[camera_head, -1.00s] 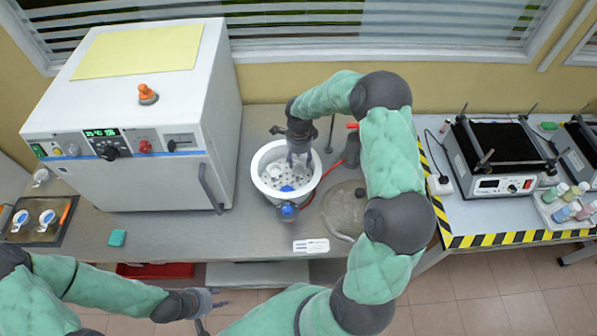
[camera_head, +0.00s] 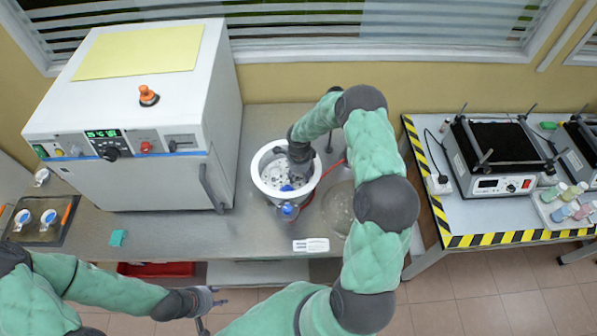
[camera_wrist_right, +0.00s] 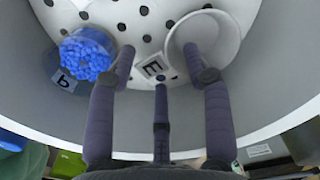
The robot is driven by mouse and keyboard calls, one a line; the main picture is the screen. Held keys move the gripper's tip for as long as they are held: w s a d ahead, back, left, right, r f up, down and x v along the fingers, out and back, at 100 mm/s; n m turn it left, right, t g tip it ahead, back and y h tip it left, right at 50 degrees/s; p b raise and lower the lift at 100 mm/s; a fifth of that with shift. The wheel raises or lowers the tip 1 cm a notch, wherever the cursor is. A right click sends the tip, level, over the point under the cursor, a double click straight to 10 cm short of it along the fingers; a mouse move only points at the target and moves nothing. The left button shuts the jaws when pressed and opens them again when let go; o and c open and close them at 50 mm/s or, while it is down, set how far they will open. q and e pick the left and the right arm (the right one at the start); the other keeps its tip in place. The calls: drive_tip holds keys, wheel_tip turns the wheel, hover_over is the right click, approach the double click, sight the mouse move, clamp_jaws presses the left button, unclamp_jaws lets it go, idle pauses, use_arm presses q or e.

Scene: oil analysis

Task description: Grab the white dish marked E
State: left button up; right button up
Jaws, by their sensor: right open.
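The white dish (camera_wrist_right: 226,32) stands on a perforated white plate inside a white round vessel (camera_head: 263,189). A tag marked E (camera_wrist_right: 152,68) lies beside it. My right gripper (camera_wrist_right: 160,65) is open and reaches down into the vessel; it also shows in the head view (camera_head: 299,172). One finger overlaps the white dish in the wrist view, and another is left of the tag. I cannot tell whether any finger touches the dish. In the head view the arm hides this dish. My left gripper (camera_head: 210,301) hangs low in front of the bench; its opening is unclear.
A dish of blue beads (camera_wrist_right: 88,52) with its own tag stands left of the fingers in the vessel. The vessel's wall surrounds the gripper closely. A large white oven (camera_head: 130,130) stands to the left. A round glass-like lid (camera_head: 340,207) lies right of the vessel.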

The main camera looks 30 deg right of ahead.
drive_tip(key=shift+f, duration=0.25)
drive_tip(key=c, duration=0.9)
drive_tip(key=shift+r, duration=0.1)
drive_tip(key=shift+c, duration=0.2)
